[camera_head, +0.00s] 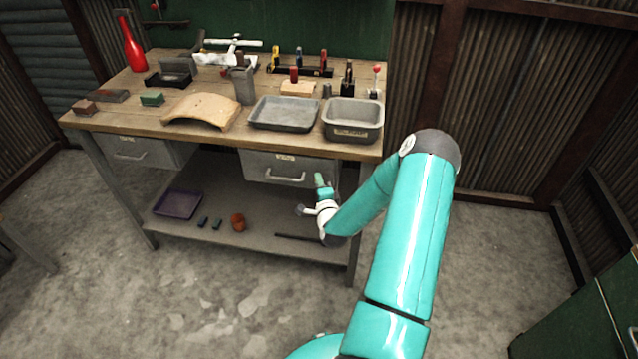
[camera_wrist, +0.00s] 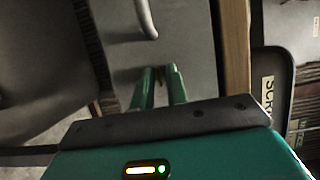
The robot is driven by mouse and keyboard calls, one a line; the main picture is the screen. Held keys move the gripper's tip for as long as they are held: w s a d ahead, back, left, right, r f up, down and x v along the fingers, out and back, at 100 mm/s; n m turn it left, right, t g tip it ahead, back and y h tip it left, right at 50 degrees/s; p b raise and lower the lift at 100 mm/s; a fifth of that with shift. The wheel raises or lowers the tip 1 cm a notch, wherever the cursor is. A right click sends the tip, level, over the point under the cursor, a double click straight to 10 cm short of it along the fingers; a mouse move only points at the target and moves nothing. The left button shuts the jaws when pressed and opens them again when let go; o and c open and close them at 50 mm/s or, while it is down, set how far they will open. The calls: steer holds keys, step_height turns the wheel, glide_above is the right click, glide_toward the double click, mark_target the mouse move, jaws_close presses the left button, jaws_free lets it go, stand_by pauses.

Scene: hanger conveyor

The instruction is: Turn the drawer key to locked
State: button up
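The grey right drawer (camera_head: 262,167) hangs shut under the bench top, with a pale pull handle (camera_head: 287,177). Its front fills much of the wrist view (camera_wrist: 190,35), where the handle (camera_wrist: 147,18) runs in at the top. My gripper (camera_head: 319,180) is at the drawer's right end, below the bench edge. In the wrist view my gripper (camera_wrist: 160,69) has its two green fingertips close together at the drawer front. A small brownish thing, perhaps the key (camera_wrist: 160,73), shows between the tips. Its angle and whether the fingers grip it cannot be made out.
A second drawer (camera_head: 140,150) is at the left. The floor in front is clear.

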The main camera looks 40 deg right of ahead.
jaws_close()
steer(key=shift+n, duration=0.3)
steer(key=shift+w+a+r+n+g+h, duration=0.1)
steer(key=shift+n+g+h, duration=0.2)
steer(key=shift+n+g, duration=1.4)
steer(key=shift+w+a+r+n+g+h, duration=0.25)
steer(key=shift+n+g, duration=0.45)
steer(key=shift+n, duration=1.95)
steer(key=shift+s+d+n+g+h, duration=0.1)
steer(key=shift+n+g+h, duration=0.25)
steer(key=shift+n+g, duration=1.35)
steer(key=shift+n+t, duration=0.3)
steer(key=shift+n, duration=0.15)
